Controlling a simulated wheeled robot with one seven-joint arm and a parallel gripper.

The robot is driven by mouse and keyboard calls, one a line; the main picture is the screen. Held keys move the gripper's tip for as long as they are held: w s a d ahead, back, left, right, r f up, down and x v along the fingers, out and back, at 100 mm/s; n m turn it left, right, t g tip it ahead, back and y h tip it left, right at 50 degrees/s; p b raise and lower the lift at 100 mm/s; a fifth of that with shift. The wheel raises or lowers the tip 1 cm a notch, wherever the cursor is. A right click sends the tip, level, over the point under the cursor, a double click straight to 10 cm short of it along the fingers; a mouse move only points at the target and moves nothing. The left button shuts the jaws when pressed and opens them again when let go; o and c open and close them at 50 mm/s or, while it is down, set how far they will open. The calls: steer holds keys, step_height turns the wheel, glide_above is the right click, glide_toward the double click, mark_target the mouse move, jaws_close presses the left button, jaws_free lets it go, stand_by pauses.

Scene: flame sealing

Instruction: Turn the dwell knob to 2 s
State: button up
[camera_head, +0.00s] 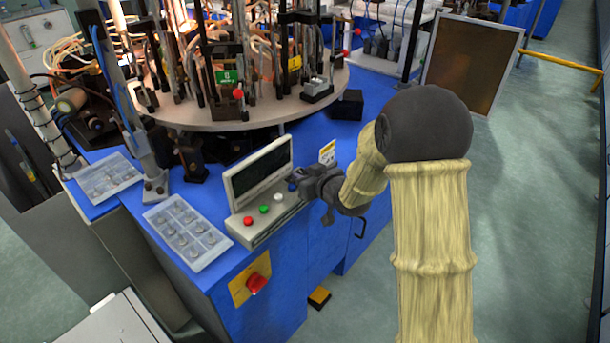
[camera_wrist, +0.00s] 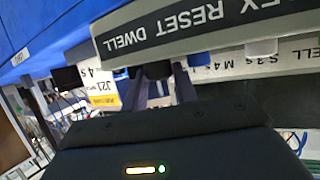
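The control box (camera_head: 262,205) stands on the blue bench's front edge with a dark screen. In the wrist view its front strip (camera_wrist: 215,22) is upside down, with RESET and DWELL legible. A dark knob (camera_wrist: 157,70) sits beside the DWELL label, partly hidden by my fingers; its pointer does not show. My gripper (camera_wrist: 163,92) has its two dark fingers apart, at either side of this knob; whether they touch it is unclear. In the head view my gripper (camera_head: 308,187) is at the box's right end and hides the knob.
Beside the knob are a blue button (camera_wrist: 200,59) and a white one (camera_wrist: 262,47). Green (camera_head: 264,209) and red (camera_head: 248,220) buttons are further left. A red emergency button (camera_head: 256,283) is on the bench front. A clear parts tray (camera_head: 205,255) lies left of the box.

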steer(key=c, duration=0.3)
steer(key=shift+d+r+n+g+y+p, duration=0.15)
steer(key=shift+n+g+y+p, duration=0.2)
steer(key=shift+p, duration=0.4)
steer(key=p, duration=0.1)
steer(key=n+g+y+p, duration=0.1)
steer(key=shift+w+d+r+n+p, duration=0.1)
steer(key=shift+w+r+n+p, duration=0.05)
steer(key=shift+n+p, duration=0.15)
steer(key=n+g+y+p, duration=0.1)
steer(key=g+p, duration=0.1)
steer(key=p, duration=0.1)
steer(key=n+g+y+p, duration=0.1)
steer(key=n+p, duration=0.1)
steer(key=p, duration=0.2)
steer(key=shift+w+d+n+g+y, duration=0.1)
steer(key=shift+w+n+g+y, duration=0.15)
steer(key=shift+g+y, duration=0.1)
steer(key=n+g+y+p, duration=0.1)
steer(key=n+g+p, duration=0.1)
steer(key=shift+w+p, duration=0.1)
steer(key=shift+p, duration=0.3)
steer(key=shift+w+f+n+g+p, duration=0.15)
steer(key=shift+n+g+p, duration=0.15)
steer(key=shift+n+g, duration=0.45)
steer(key=shift+f+n+g+p, duration=0.15)
steer(key=shift+n+g+p, duration=0.1)
steer(key=shift+n+g, duration=0.45)
steer(key=shift+g, duration=0.25)
